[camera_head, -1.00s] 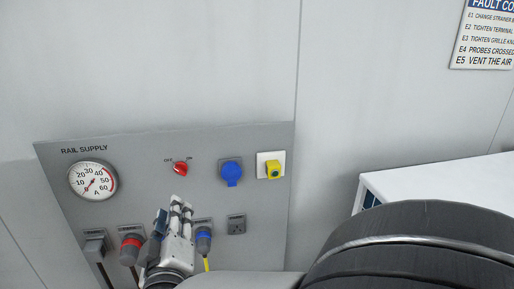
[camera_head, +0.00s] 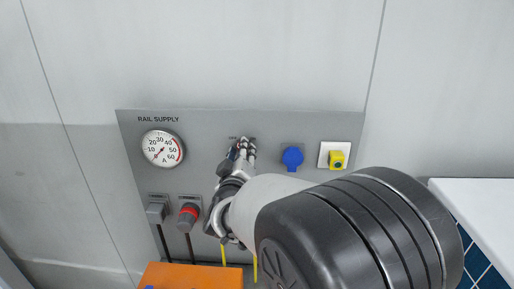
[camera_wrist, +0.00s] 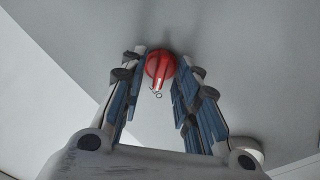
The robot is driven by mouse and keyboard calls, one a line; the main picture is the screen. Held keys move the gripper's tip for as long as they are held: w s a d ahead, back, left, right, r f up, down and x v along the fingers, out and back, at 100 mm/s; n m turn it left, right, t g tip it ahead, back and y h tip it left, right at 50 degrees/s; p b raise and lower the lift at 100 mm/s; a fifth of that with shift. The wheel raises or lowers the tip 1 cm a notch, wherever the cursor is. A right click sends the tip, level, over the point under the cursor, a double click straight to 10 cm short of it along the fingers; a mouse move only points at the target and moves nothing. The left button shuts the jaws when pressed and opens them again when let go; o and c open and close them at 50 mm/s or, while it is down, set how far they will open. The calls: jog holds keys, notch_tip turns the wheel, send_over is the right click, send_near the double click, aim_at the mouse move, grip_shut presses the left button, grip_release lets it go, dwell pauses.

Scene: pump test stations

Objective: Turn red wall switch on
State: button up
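The red switch (camera_wrist: 160,67) is a round rotary knob with a raised grip, mounted on the grey rail supply panel (camera_head: 340,190). In the wrist view it sits between the tips of my gripper (camera_wrist: 160,75). The fingers are apart on both sides of it, with a small gap on the right; contact on the left cannot be told. In the head view my gripper (camera_head: 246,146) is up at the panel and hides the knob and most of its OFF/ON marking.
A gauge (camera_head: 162,148) is left on the panel. A blue socket (camera_head: 292,158) and a yellow switch (camera_head: 337,158) are to the right. Grey (camera_head: 158,209) and red (camera_head: 189,215) plugs with cables sit below. An orange object (camera_head: 190,276) is underneath, and a white surface (camera_head: 485,205) is far right.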

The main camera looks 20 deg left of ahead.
jog(key=shift+w+a, duration=0.1)
jog(key=shift+w, duration=0.3)
grip_shut()
